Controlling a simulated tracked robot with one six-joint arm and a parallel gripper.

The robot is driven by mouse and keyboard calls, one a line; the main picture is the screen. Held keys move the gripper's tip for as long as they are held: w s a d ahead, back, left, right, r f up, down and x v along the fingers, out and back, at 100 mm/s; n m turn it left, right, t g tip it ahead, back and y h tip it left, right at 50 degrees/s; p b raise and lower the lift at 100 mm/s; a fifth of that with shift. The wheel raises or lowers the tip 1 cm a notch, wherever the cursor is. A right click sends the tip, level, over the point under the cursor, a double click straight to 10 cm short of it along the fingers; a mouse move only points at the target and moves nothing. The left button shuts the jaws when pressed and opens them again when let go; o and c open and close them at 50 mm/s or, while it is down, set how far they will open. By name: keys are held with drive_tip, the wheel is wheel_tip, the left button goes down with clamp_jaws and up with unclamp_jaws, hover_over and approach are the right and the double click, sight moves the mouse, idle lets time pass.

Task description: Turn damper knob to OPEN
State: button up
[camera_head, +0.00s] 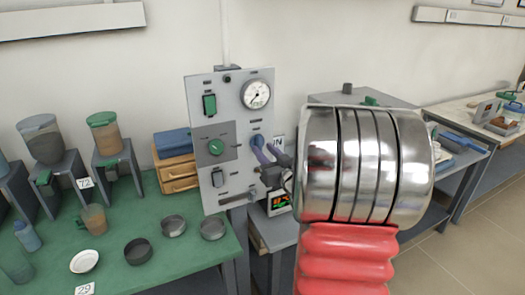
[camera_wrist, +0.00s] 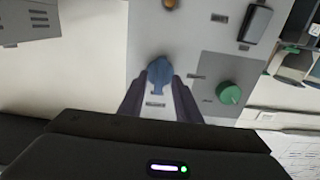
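A grey control panel (camera_head: 231,171) stands upright, with a blue knob (camera_head: 257,140) on its right side and a green knob (camera_head: 216,147) to the left of it. In the wrist view the blue knob (camera_wrist: 160,72) is at the fingertips, and the green knob (camera_wrist: 229,94) is to the right, clear of the fingers. The label print is too small to read. My gripper (camera_head: 267,153) reaches the panel from the right. Its two dark purple fingers (camera_wrist: 160,84) lie one on each side of the blue knob, very close. I cannot tell whether they press on it.
The panel also bears a dial gauge (camera_head: 256,94) and a green switch (camera_head: 209,104). A green table (camera_head: 190,270) with dishes and jugs is at left. A small lit display (camera_head: 279,202) sits below the gripper. Another bench with items is at far right.

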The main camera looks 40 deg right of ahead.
drive_tip(key=v, duration=1.2)
drive_tip(key=shift+a, duration=0.1)
idle(0.4)
drive_tip(key=w+a+g, duration=0.2)
drive_tip(key=a+g, duration=0.5)
drive_tip(key=a, duration=0.7)
drive_tip(key=s+a+f+n+g+y, duration=0.1)
drive_tip(key=s+a+g+y, duration=0.1)
drive_tip(key=s+a, duration=0.4)
drive_tip(key=s+a+f+n+g+y, duration=0.2)
drive_tip(key=s+a, duration=0.5)
drive_tip(key=a, duration=0.6)
drive_tip(key=shift+a+g+y, duration=0.4)
drive_tip(key=shift+y, duration=0.1)
